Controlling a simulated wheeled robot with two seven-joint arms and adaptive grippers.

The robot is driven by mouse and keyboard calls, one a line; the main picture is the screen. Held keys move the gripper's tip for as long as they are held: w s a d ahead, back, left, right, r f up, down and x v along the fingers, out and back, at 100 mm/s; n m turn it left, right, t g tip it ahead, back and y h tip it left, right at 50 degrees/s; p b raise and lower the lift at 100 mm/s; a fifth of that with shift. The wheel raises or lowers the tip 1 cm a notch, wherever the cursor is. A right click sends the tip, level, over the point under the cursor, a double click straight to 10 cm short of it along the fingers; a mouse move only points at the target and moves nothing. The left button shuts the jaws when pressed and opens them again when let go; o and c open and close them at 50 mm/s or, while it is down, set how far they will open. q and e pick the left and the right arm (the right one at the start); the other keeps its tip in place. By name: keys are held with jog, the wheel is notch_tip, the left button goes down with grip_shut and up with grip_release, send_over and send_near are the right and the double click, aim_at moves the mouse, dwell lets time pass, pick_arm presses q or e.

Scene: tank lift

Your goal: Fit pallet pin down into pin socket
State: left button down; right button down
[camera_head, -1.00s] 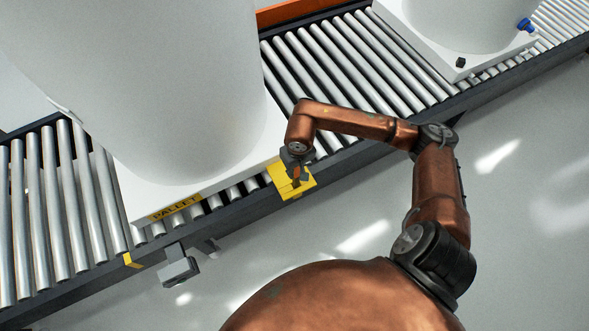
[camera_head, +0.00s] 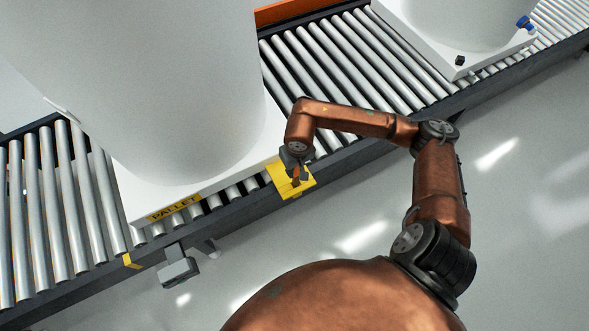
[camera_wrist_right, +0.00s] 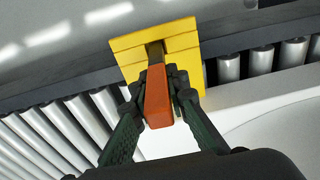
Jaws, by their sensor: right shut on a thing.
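The pallet pin (camera_wrist_right: 158,100) has an orange handle, and my right gripper (camera_wrist_right: 160,82) is shut on it. The pin's grey shank runs from the handle to the yellow pin socket (camera_wrist_right: 185,42) on the conveyor's side rail. The shank's end is hidden, so I cannot tell how deep it sits. In the head view my right gripper (camera_head: 297,174) is over the yellow socket (camera_head: 307,182), and only a little orange shows between the fingers. The pallet (camera_head: 140,206) is a white slab marked PALLET, carrying a large white tank (camera_head: 150,80). My left gripper is in neither view.
The roller conveyor (camera_head: 330,70) runs from lower left to upper right. Another tank on a white pallet (camera_head: 420,35) stands at the upper right. A small grey box (camera_head: 178,272) juts from the near rail at lower left. The floor in front is clear.

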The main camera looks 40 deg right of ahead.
aim_at(295, 179)
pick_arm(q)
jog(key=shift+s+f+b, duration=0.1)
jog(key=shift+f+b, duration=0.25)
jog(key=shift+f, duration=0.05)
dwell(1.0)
